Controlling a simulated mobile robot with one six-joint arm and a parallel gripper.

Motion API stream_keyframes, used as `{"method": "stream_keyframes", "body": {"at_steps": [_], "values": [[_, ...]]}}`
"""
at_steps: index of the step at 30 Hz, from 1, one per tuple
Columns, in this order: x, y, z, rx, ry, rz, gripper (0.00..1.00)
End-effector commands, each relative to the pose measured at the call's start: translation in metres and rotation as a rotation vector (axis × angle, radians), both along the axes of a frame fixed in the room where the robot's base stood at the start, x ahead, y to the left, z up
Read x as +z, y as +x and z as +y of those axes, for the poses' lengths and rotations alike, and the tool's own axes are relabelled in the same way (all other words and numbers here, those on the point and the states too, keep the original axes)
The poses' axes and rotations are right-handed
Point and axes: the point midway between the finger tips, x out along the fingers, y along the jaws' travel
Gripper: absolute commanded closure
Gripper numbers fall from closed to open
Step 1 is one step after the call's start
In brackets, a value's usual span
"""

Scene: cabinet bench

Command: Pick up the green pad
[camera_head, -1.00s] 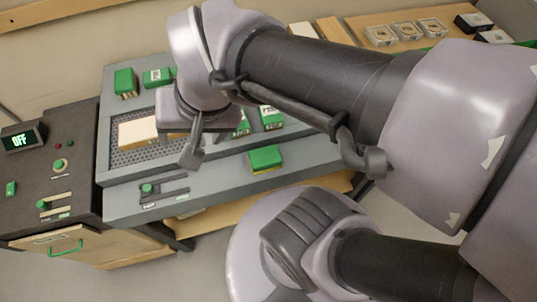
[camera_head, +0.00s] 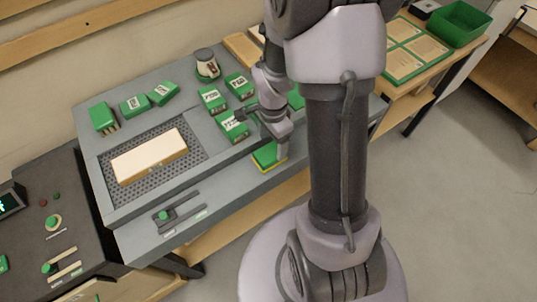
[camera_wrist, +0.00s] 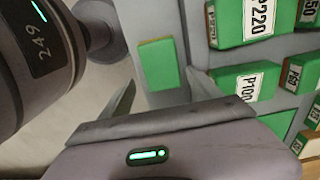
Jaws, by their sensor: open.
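The green pad (camera_head: 264,157), with a yellow lower layer, lies flat on the front ledge of the grey bench (camera_head: 222,188). My gripper (camera_head: 281,143) is at the pad, and one finger hides part of its right side in the head view. In the wrist view the pad (camera_wrist: 158,63) shows beyond and between the two spread fingertips of my gripper (camera_wrist: 163,92). The gripper is open with nothing held. Whether a finger touches the pad I cannot tell.
Several labelled green blocks (camera_head: 213,99) stand close behind the pad; the wrist view shows one marked P100 (camera_wrist: 243,83). A pale wooden block (camera_head: 149,157) lies on a perforated panel. A slider (camera_head: 180,212) sits on the front ledge left of the pad.

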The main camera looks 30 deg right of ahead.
Motion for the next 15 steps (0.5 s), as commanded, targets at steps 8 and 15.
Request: {"method": "stream_keyframes", "body": {"at_steps": [8,15], "values": [[-0.035,0.002,0.004,0.002,0.000,0.001,0.27],[-0.063,0.003,0.006,0.001,0.000,-0.001,0.27]]}}
